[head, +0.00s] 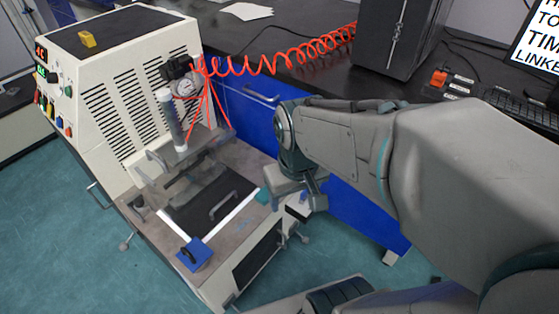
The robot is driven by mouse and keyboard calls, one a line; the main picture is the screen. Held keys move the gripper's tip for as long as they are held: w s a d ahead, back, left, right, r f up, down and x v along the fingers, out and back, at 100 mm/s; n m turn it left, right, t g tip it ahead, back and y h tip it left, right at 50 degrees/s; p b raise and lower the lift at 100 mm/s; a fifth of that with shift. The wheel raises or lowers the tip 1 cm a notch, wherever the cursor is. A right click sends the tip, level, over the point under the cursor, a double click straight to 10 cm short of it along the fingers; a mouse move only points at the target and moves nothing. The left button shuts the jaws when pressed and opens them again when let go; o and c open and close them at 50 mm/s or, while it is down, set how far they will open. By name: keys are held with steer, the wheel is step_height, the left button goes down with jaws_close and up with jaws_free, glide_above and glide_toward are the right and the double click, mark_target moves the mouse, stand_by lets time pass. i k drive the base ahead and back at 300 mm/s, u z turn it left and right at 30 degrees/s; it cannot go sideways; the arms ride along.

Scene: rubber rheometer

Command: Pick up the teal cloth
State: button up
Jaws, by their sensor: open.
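A small teal cloth (262,196) lies on the grey ledge of the rheometer, at its right end, just beyond the white strip. My gripper (299,199) hangs just right of the cloth, pointing down. It is open, and no thing shows between its fingers. Part of the fingertips' surroundings is hard to make out, and I cannot tell the exact height of the gripper above the ledge.
The cream rheometer (122,95) has a dark plate with a handle, behind a clear guard. An orange coiled hose (285,58) runs to a dark box (405,35) on the black bench. Teal floor lies open in front.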

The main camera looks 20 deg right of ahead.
mark_target(261, 197)
steer(key=k, duration=1.3)
steer(key=z, duration=0.55)
steer(key=i, duration=1.55)
steer(key=u, duration=0.55)
